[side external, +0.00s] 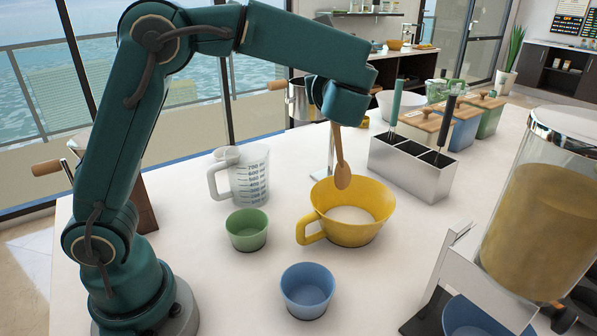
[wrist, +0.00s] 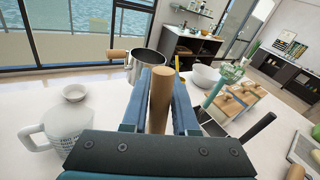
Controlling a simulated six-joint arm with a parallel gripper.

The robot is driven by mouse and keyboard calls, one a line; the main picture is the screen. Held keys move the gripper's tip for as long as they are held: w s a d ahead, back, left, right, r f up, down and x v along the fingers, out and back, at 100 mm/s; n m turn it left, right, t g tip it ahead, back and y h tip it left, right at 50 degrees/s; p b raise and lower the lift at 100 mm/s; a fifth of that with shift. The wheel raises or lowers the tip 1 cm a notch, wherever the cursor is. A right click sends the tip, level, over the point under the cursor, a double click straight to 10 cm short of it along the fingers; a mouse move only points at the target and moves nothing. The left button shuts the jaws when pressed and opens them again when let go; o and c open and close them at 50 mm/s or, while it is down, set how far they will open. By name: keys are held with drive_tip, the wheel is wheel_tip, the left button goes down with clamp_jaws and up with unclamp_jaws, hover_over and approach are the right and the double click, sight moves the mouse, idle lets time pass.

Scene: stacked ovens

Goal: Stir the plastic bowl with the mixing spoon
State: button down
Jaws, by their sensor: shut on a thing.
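The yellow plastic bowl (side external: 366,232) with a side handle stands on the white counter and holds some pale contents. The wooden mixing spoon (side external: 342,178) hangs down with its head over the bowl, seemingly at about rim height above the contents. My gripper (wrist: 160,118) is shut on the spoon's handle (wrist: 162,95), which stands up between the blue fingers in the wrist view. In the side view the fingers are hidden behind my wrist. The bowl is hidden in the wrist view.
A clear measuring jug (side external: 248,178), a green bowl (side external: 247,230) and a blue bowl (side external: 307,290) stand left and in front of the yellow bowl. A metal utensil holder (side external: 410,168) stands behind right. A large dispenser (side external: 545,200) is at right.

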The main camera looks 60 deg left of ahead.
idle(0.3)
wheel_tip(320, 180, up, 5)
drive_tip(key=shift+r, duration=0.1)
idle(0.5)
drive_tip(key=shift+d, duration=0.1)
idle(0.3)
